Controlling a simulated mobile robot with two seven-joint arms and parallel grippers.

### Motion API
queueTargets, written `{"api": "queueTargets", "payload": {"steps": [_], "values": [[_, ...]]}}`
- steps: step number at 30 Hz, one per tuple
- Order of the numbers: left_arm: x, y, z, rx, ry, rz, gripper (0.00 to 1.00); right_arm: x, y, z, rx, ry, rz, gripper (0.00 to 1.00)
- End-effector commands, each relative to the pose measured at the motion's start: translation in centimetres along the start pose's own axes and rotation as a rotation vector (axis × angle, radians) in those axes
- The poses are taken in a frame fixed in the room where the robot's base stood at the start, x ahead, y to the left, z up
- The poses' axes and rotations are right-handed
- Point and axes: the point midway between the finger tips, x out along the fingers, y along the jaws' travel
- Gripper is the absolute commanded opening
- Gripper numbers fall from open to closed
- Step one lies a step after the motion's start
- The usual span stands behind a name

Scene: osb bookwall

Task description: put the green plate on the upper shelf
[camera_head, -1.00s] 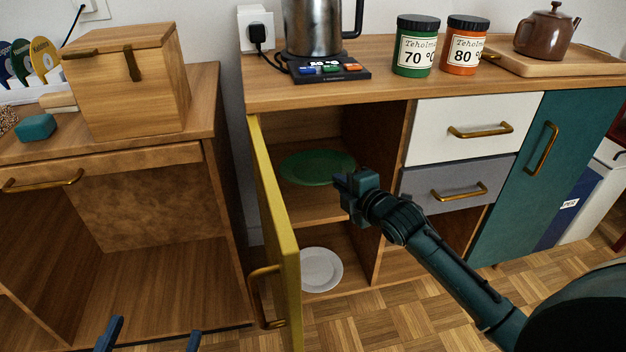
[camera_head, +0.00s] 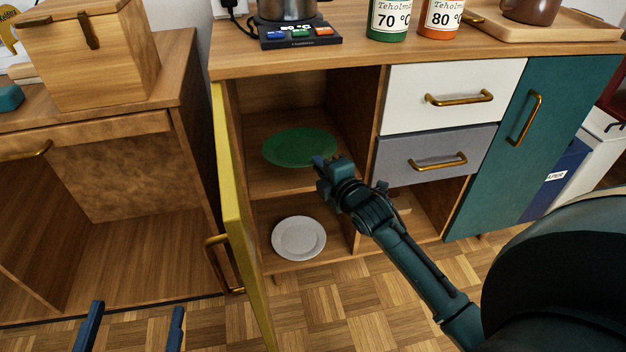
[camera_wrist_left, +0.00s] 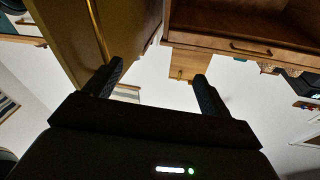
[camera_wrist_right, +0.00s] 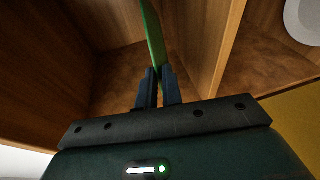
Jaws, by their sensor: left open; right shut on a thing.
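The green plate (camera_head: 300,147) is inside the open cabinet, level over the upper shelf (camera_head: 278,182). My right gripper (camera_head: 325,165) reaches in from the right and is shut on the plate's near right edge. In the right wrist view the plate (camera_wrist_right: 153,35) shows edge-on between the closed fingers (camera_wrist_right: 158,72). I cannot tell whether its underside touches the shelf. My left gripper (camera_head: 138,307) is open and empty, low at the left, in front of the cabinets. In the left wrist view its fingers (camera_wrist_left: 158,80) are apart with nothing between them.
A white plate (camera_head: 299,238) lies on the cabinet's lower level. The yellow door (camera_head: 236,210) stands open on the left side of the opening. A divider and drawers (camera_head: 436,155) bound the right side.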

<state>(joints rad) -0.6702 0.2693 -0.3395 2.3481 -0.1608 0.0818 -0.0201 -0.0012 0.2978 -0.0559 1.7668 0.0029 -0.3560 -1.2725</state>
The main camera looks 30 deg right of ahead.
Motion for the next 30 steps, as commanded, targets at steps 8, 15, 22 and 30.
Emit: {"api": "queueTargets", "payload": {"steps": [8, 15, 22, 30], "values": [[0.4, 0.2, -0.4, -0.029, 0.041, 0.017, 0.83, 0.7, -3.6, 0.0, 0.002, 0.0, 0.004, 0.0], [0.6, 0.7, -0.2, -0.088, 0.06, 0.028, 0.83, 1.2, -7.0, 0.0, 0.002, 0.0, 0.004, 0.0], [0.8, 0.5, -1.2, -0.085, 0.078, 0.027, 0.83, 1.2, -7.0, 0.0, 0.001, 0.0, -0.001, 0.09], [0.7, 0.5, -1.0, -0.085, 0.073, 0.027, 0.83, 1.2, -6.9, 0.0, 0.0, 0.0, 0.0, 0.29]]}}
